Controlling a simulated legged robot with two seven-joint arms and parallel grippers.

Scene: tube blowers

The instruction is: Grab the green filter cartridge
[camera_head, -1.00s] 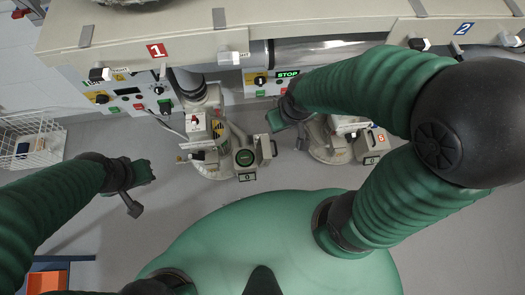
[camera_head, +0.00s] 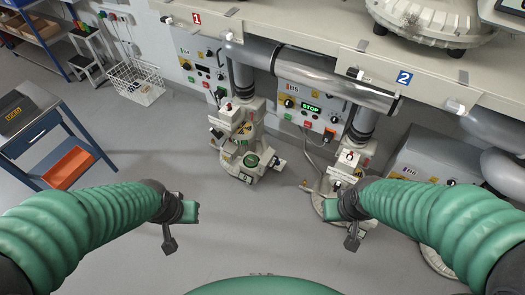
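A round green part with a dark ring (camera_head: 251,160) sits low on the front of the left blower (camera_head: 240,128), below the sign 1. I cannot tell whether it is the green filter cartridge; no loose cartridge shows clearly. My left gripper (camera_head: 180,226) is open and empty over the floor, left of and nearer to me than that blower. My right gripper (camera_head: 342,226) is open and seems empty, in front of the base of the second blower (camera_head: 348,160), partly covering it from view.
The bench edge (camera_head: 290,48) with silver pipes runs above the blowers. A control box reading STOP (camera_head: 310,108) stands between them. A blue trolley (camera_head: 45,140) with an orange bin (camera_head: 68,166) is at left. A wire basket (camera_head: 136,84) hangs behind. The middle floor is clear.

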